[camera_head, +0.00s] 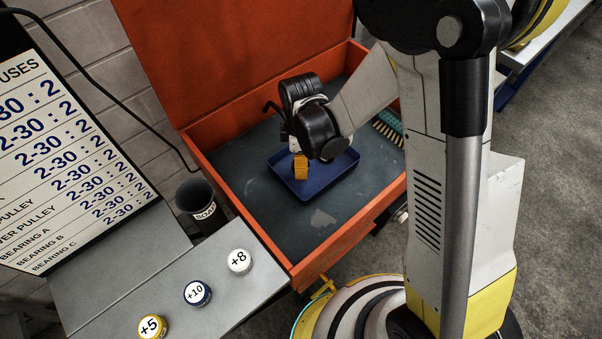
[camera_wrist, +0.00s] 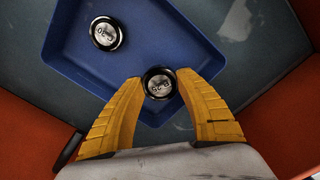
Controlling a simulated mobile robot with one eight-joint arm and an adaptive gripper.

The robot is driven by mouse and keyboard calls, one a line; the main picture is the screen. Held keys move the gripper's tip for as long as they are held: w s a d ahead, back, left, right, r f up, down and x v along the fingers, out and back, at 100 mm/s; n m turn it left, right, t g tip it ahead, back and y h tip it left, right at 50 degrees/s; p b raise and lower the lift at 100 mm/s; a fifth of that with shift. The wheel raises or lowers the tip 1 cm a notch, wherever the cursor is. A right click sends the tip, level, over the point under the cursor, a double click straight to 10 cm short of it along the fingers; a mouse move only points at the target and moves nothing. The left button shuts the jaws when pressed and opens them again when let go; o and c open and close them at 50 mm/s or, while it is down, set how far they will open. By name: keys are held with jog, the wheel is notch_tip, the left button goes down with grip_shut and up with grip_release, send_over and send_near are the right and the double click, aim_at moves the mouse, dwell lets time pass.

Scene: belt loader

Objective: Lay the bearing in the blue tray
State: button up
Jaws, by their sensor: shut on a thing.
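My gripper (camera_wrist: 159,80) is shut on a small round bearing (camera_wrist: 159,83) with a dark rim and a grey marked face. The bearing sits between the yellow fingertips, over the near part of the blue tray (camera_wrist: 192,38); I cannot tell whether it touches the tray floor. A second, similar bearing (camera_wrist: 106,33) lies in the tray, toward its upper left corner. In the head view, my gripper (camera_head: 300,176) points down over the blue tray (camera_head: 313,190). The arm hides part of the tray, and neither bearing shows clearly there.
The tray lies inside an orange-walled box (camera_head: 330,266) with a raised lid (camera_head: 225,50). A brush (camera_head: 388,132) lies right of the tray. A dark soap pot (camera_head: 197,197) stands left, outside the box. Several marked round pieces, one reading +10 (camera_head: 197,293), sit on the grey ledge.

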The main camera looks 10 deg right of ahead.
jog(key=shift+f+b, duration=0.95)
jog(key=shift+f, duration=1.05)
jog(key=shift+f, duration=0.15)
jog(key=o, duration=1.3)
